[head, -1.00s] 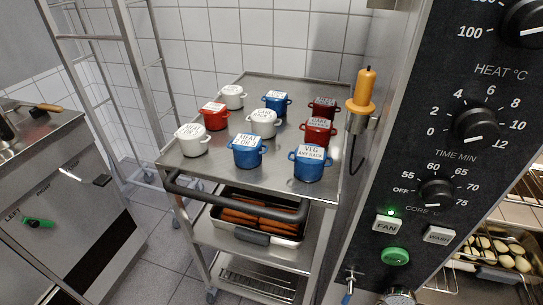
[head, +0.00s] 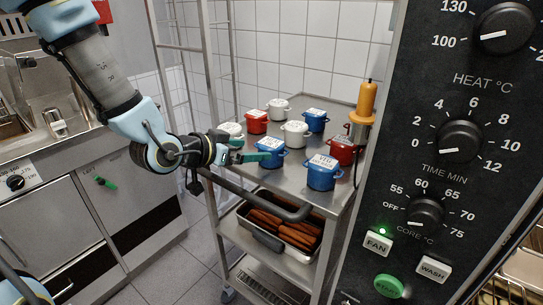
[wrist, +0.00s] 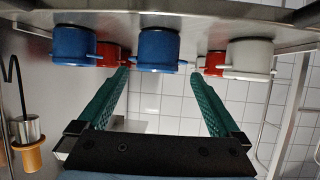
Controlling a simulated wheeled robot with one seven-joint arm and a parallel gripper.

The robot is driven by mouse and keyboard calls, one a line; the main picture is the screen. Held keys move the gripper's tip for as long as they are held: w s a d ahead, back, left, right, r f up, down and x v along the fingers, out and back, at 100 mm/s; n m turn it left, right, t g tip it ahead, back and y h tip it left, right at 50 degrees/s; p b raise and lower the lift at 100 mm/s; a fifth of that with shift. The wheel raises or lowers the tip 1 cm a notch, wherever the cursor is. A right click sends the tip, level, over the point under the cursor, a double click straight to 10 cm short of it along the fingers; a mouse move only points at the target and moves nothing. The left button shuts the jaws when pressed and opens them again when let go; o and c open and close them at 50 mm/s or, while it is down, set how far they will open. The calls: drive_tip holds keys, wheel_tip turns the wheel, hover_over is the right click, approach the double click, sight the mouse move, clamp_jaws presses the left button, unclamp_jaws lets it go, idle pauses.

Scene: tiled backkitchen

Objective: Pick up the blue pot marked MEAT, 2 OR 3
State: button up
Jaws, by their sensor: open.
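The blue pot marked MEAT, 2 OR 3 (head: 271,147) stands upright in the front row on the steel trolley top (head: 283,178). In the wrist view, which looks upside down, this blue pot (wrist: 158,48) is central, between the lines of my two green fingers. My gripper (head: 252,149) comes in from the left at pot height. Its jaws are open and empty, with the tips close to the pot. In the wrist view, my gripper (wrist: 158,80) shows both fingers apart; I cannot tell whether the tips reach past the pot's near side.
A blue pot marked VEG (head: 321,173) stands to the right, a white pot (head: 231,132) to the left. White pots, red pots (head: 255,122) and another blue pot (head: 314,121) stand behind. The trolley handle (head: 255,197) runs below my gripper. The oven panel (head: 455,150) bounds the right.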

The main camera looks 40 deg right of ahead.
sight(264, 147)
drive_tip(key=x, duration=0.3)
drive_tip(key=p+x, duration=0.1)
drive_tip(key=x, duration=0.1)
drive_tip(key=shift+s+d+r, duration=0.2)
drive_tip(key=shift+s+r, duration=0.1)
drive_tip(key=shift+r, duration=0.1)
drive_tip(key=p+x, duration=0.1)
drive_tip(key=x, duration=0.1)
drive_tip(key=p+x, duration=0.1)
drive_tip(key=x, duration=0.1)
drive_tip(key=shift+w+d, duration=0.25)
drive_tip(key=shift+d, duration=0.2)
drive_tip(key=shift+w+d+f+p, duration=0.1)
drive_tip(key=shift+d+f+p, duration=0.2)
drive_tip(key=shift+d, duration=0.2)
drive_tip(key=shift+c, duration=0.2)
drive_tip(key=shift+r, duration=0.1)
drive_tip(key=c, duration=1.4)
